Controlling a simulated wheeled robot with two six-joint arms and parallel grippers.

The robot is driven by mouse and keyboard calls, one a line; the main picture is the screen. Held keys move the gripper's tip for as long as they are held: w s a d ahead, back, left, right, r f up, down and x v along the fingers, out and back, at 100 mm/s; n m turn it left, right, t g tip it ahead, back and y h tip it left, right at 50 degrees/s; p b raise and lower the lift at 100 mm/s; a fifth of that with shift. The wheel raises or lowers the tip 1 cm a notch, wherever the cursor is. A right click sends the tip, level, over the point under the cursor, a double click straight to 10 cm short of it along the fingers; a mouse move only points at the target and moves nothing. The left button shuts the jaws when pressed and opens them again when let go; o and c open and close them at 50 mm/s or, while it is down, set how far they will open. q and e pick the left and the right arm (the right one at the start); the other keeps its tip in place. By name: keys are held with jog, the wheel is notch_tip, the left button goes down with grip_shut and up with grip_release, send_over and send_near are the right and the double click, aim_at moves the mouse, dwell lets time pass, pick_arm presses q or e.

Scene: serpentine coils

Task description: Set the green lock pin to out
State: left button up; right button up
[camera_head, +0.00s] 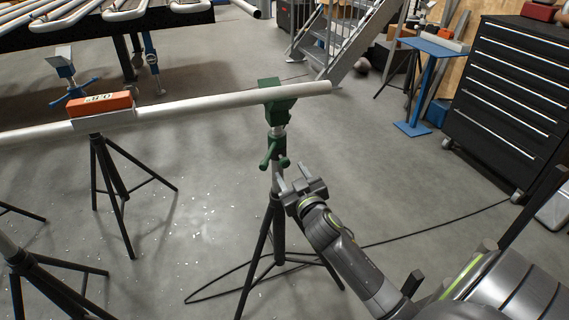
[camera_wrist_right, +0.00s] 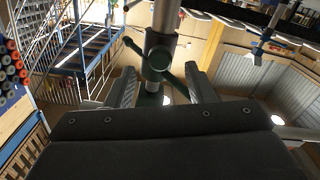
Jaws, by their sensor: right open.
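A green collar (camera_head: 277,148) sits on the post of a tripod stand under a green pipe rest (camera_head: 279,97). Green handles and a knob stick out of it; the lock pin seems to be among these, but I cannot tell how far out it is. In the right wrist view a round green knob (camera_wrist_right: 160,59) faces the camera, with a green bar slanting past it. My right gripper (camera_head: 292,177) is open, just below and in front of the collar. In its wrist view the two fingers stand either side of the post, apart from the knob. My left gripper is not in view.
A long pale pipe (camera_head: 210,103) lies across the stands, with an orange level (camera_head: 101,104) on it at left. Tripod legs (camera_head: 272,240) and a black cable (camera_head: 420,235) lie around the floor. A black drawer cabinet (camera_head: 512,95) stands at right.

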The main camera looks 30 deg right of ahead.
aim_at(286, 165)
jog(key=x, duration=0.5)
jog(key=shift+w, duration=0.35)
grip_shut()
